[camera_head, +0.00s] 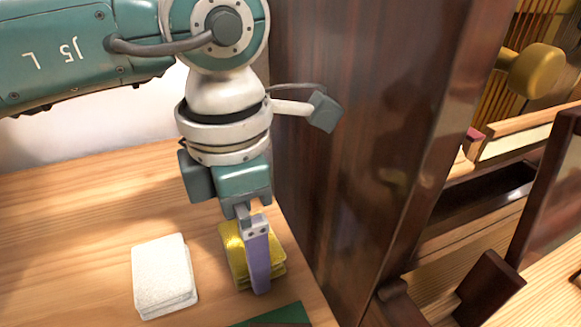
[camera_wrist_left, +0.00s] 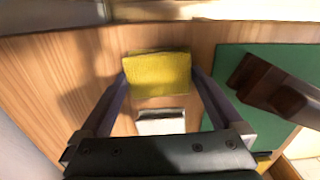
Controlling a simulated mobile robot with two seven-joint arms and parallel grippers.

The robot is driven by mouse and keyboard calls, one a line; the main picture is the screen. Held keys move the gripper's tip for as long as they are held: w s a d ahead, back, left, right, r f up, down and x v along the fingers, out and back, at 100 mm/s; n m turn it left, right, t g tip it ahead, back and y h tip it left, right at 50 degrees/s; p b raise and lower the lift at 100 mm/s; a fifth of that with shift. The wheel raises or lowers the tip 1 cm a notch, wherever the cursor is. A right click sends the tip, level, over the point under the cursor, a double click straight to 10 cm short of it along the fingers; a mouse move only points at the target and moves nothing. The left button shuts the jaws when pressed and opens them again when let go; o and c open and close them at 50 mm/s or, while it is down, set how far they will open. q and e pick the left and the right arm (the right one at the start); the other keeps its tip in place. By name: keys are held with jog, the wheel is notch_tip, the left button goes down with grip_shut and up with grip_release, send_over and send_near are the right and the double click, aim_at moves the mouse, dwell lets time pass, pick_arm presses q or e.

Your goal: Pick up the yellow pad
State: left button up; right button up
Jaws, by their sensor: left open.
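The yellow pad (camera_head: 233,243) lies on the wooden table in the head view, at the top of a small yellow stack beside the dark wooden panel. My left gripper (camera_head: 256,272) points down at it, and its near finger covers part of the pad's right side. In the left wrist view the yellow pad (camera_wrist_left: 158,72) appears between the two spread fingertips (camera_wrist_left: 158,75) of my left gripper. The gripper is open and holds nothing. I cannot tell whether the fingers touch the pad. My right gripper is not in view.
A white pad stack (camera_head: 162,272) lies left of the yellow one. A green sheet (camera_head: 272,318) is at the bottom edge. The tall dark panel (camera_head: 345,150) stands close on the right. Bare table (camera_head: 70,240) is free at the left.

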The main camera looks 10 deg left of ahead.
pick_arm(q)
jog(key=c, duration=1)
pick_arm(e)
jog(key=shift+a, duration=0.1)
pick_arm(q)
jog(key=shift+o, duration=0.2)
jog(key=shift+r, duration=0.1)
jog(key=shift+r, duration=0.1)
notch_tip(320, 180, up, 20)
jog(key=p, duration=0.3)
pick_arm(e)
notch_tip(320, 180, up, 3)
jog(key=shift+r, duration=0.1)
